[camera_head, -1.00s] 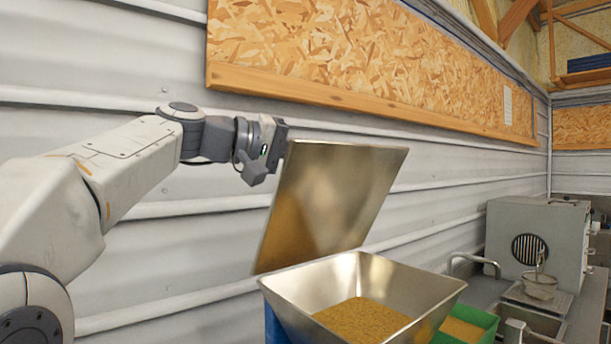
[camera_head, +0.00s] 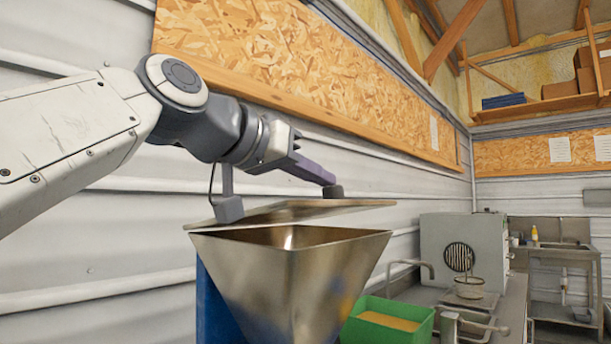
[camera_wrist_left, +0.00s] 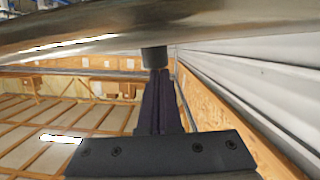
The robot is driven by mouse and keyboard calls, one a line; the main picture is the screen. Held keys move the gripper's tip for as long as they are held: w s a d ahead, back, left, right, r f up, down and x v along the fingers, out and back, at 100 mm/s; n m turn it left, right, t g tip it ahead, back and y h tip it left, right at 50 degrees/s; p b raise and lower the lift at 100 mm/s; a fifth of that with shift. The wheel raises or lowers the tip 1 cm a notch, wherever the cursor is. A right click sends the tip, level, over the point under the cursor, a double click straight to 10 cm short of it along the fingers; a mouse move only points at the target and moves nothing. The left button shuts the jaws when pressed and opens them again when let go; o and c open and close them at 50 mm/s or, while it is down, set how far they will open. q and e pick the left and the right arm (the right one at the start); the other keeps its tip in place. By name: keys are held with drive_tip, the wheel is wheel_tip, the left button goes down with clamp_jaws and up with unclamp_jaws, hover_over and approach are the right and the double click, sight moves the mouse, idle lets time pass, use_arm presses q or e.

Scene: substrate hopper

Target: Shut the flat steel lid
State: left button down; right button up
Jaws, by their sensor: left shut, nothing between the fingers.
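The flat steel lid (camera_head: 275,213) is tilted low over the mouth of the steel hopper (camera_head: 290,280). A gap shows between lid and rim, wider at the right. My left gripper (camera_head: 333,190) is shut and empty, its fingers pointing down to the right above the lid's upper side. A small dark block sits at the fingertips, at or very near the lid; I cannot tell whether it touches. In the left wrist view the shut fingers (camera_wrist_left: 157,76) point at the lid (camera_wrist_left: 60,38), with the dark block between. The substrate inside the hopper is hidden. My right gripper is not in view.
A green bin (camera_head: 390,328) with yellowish substrate stands right of the hopper. A grey machine (camera_head: 455,245) and a steel counter are further right. The corrugated wall (camera_head: 90,235) runs close behind the lid and my left arm.

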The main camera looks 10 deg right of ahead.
sight(324, 197)
use_arm(q)
drive_tip(key=f, duration=0.1)
drive_tip(key=f+m+b, duration=0.1)
drive_tip(key=f+b, duration=0.1)
drive_tip(key=shift+s+d+t, duration=0.3)
drive_tip(key=shift+s, duration=0.1)
drive_tip(key=shift+f+m, duration=0.2)
drive_tip(key=shift+m, duration=0.1)
drive_tip(key=shift+d, duration=0.1)
